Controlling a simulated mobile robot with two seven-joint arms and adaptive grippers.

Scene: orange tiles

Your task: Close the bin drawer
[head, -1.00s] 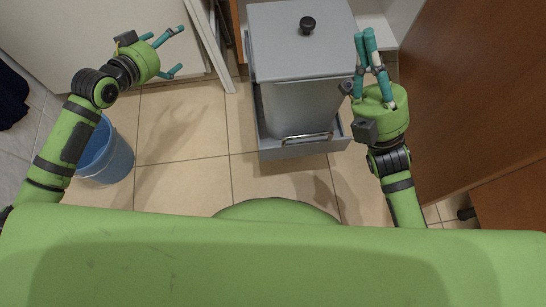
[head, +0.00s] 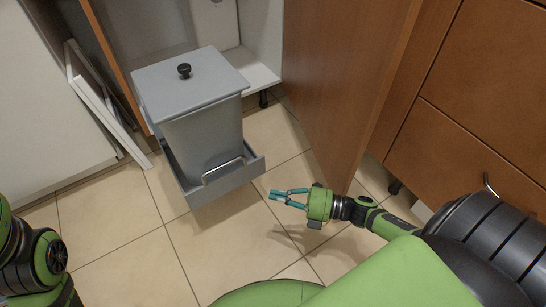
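The bin drawer (head: 230,181) is a grey tray pulled out of an open cabinet, with a metal handle (head: 223,171) on its front. A grey bin (head: 207,139) stands upright in it, under a flat grey lid (head: 190,83) with a black knob. My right gripper (head: 271,195) is just beyond the drawer's right front corner in the picture, apart from it.
A brown cabinet door (head: 335,85) stands open to the right of the drawer, close to my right gripper. Brown drawers (head: 480,110) are farther right. White panels (head: 105,100) lean at the left. Tiled floor (head: 130,225) in front is clear.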

